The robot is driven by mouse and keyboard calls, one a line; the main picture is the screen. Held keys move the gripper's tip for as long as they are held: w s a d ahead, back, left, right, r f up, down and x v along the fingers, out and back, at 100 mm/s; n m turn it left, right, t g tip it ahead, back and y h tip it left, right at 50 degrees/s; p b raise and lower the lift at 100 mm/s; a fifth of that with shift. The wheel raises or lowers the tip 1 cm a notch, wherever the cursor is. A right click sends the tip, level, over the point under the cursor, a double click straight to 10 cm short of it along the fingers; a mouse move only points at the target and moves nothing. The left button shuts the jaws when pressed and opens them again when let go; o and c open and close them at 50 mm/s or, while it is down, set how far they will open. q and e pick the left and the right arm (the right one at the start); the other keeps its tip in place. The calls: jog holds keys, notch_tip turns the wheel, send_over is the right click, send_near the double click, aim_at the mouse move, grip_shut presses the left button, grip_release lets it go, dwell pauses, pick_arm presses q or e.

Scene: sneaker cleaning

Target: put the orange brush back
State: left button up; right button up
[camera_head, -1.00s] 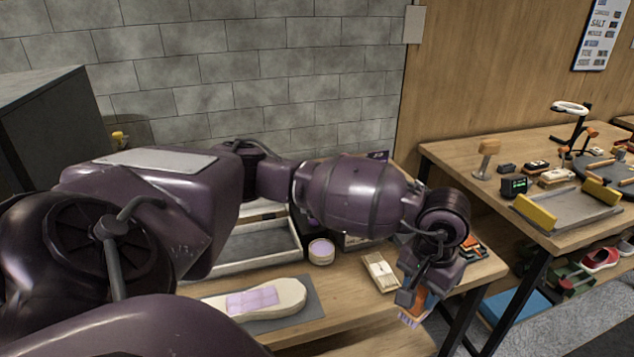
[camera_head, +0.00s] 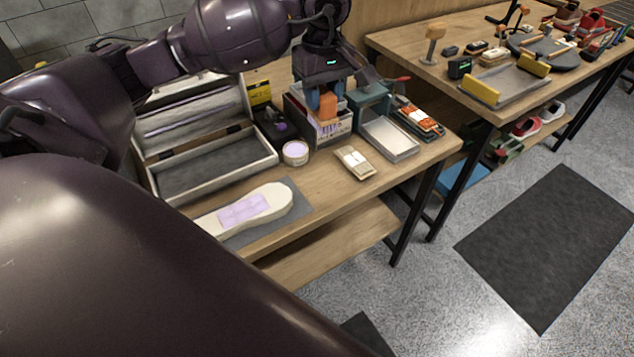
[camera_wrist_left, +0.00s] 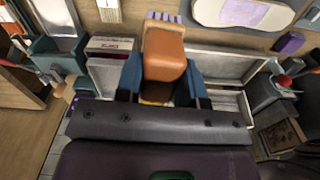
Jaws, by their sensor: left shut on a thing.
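My left gripper (camera_head: 328,92) is shut on the orange brush (camera_head: 327,106), above the back of the bench. In the left wrist view the brush's orange body (camera_wrist_left: 165,57) is between the two blue fingers, with pale purple bristles at its far end. In the head view the brush overlaps a white printed box (camera_head: 327,133). In the left wrist view that box (camera_wrist_left: 108,45) shows to the left of the brush. I cannot tell whether the brush is inside any compartment. My right gripper is not in view.
An open grey-lined case (camera_head: 267,158) is left of a lilac-lidded jar (camera_head: 295,150). A teal bin (camera_head: 371,100) and a shallow metal tray (camera_head: 392,140) stand right of the box. A pale shoe form (camera_head: 272,197) lies in front.

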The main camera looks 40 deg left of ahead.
pick_arm(q)
jog(key=shift+a+r+n, duration=0.3)
jog(key=shift+r+n, duration=0.05)
jog(key=shift+n, duration=0.05)
jog(key=shift+a+f, duration=0.1)
jog(key=shift+f, duration=0.1)
notch_tip(320, 180, down, 19)
jog(key=shift+f, duration=0.25)
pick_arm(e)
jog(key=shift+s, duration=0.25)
pick_arm(q)
jog(key=shift+f, duration=0.1)
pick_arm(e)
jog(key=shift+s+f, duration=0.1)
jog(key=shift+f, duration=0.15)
